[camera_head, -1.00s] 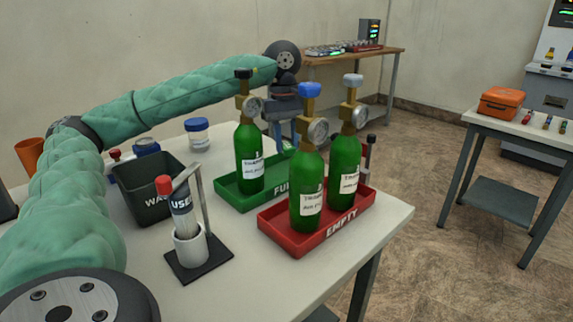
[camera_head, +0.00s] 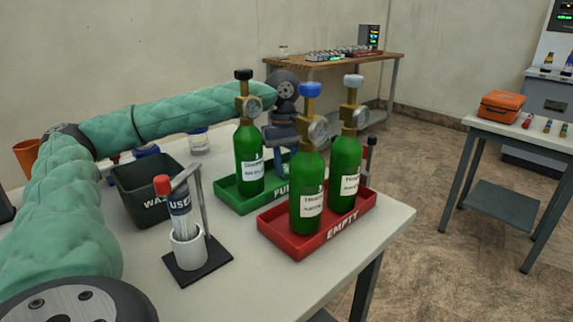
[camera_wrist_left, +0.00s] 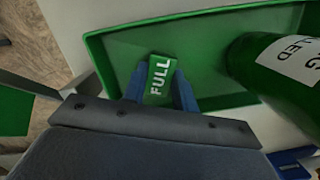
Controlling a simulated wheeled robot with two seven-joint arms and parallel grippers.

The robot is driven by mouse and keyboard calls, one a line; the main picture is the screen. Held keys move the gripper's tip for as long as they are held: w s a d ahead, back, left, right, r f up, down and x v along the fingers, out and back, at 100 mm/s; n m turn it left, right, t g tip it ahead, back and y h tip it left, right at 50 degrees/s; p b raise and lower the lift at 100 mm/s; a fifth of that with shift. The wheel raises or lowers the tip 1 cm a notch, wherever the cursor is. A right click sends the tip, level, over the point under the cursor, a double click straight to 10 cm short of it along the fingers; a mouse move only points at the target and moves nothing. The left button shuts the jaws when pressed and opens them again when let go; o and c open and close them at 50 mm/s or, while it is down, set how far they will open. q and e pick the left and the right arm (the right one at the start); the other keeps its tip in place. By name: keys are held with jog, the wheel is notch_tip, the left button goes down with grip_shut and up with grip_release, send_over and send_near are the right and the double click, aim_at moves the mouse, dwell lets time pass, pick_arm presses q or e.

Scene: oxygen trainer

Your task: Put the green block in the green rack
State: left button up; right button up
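The green block (camera_wrist_left: 160,76), marked FULL, sits between the blue fingertips of my left gripper (camera_wrist_left: 160,88) in the left wrist view. The fingers touch its two sides, and it is over the floor of the green rack (camera_wrist_left: 205,28). I cannot tell whether its underside touches the rack. In the head view the green rack (camera_head: 236,203) holds one green bottle (camera_head: 249,160). My left gripper (camera_head: 281,150) is behind that bottle, its fingertips and the block mostly hidden. My right gripper is not in view.
A red tray (camera_head: 300,249) marked EMPTY holds two green bottles in front of the green rack. A waste bin (camera_head: 145,190) and a tube holder (camera_head: 188,250) stand to the left. The table's right corner is bare.

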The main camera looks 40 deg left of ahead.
aim_at(284, 165)
pick_arm(q)
jog(key=o, duration=0.4)
jog(key=shift+o, duration=0.2)
notch_tip(284, 165, up, 12)
jog(key=a+p, duration=0.1)
jog(key=p, duration=0.1)
jog(key=shift+w+a, duration=0.3)
jog(key=shift+w, duration=0.1)
